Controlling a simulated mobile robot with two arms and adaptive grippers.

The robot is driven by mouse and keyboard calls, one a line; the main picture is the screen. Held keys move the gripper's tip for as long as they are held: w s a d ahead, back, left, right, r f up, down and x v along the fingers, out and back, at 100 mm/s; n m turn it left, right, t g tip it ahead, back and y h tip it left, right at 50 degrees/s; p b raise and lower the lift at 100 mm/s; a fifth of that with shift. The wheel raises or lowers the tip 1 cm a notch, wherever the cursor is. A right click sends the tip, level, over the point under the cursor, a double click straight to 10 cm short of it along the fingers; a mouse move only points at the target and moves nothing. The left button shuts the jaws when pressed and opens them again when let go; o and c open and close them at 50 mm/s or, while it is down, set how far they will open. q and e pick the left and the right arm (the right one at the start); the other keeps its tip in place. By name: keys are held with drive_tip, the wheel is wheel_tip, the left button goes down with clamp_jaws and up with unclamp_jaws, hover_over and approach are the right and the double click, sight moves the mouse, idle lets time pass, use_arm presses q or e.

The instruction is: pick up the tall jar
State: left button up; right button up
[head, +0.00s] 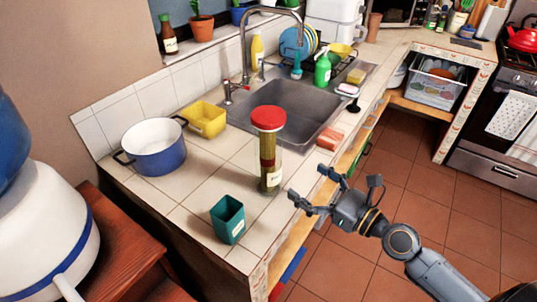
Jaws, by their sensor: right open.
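The tall jar (269,160) stands upright on the tiled counter in front of the sink. It is a clear cylinder with a red lid, long yellowish contents and a white label low on its side. My right gripper (305,188) is to the right of the jar, over the counter's front edge. Its fingers are spread open and empty, and they appear apart from the jar. My left gripper is not in view.
A green square cup (228,220) stands in front of the jar. A blue-and-white pot (154,149) and a yellow container (204,119) are to the left. The sink (306,108) lies behind. A pink sponge (331,140) is behind the gripper near the edge.

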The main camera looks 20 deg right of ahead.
sight(279, 161)
drive_tip(key=p+x, duration=0.3)
drive_tip(key=x, duration=0.4)
drive_tip(key=shift+w+r, duration=0.1)
drive_tip(key=shift+w, duration=0.1)
drive_tip(key=x, duration=0.4)
drive_tip(key=f+x, duration=0.1)
drive_tip(key=shift+w+a+p, duration=0.2)
drive_tip(key=shift+w+p, duration=0.15)
drive_tip(key=shift+s, duration=0.15)
drive_tip(key=shift+c, duration=1.1)
drive_tip(key=c, duration=1.1)
drive_tip(key=shift+r, duration=0.1)
drive_tip(key=shift+c, duration=0.2)
drive_tip(key=shift+r, duration=0.1)
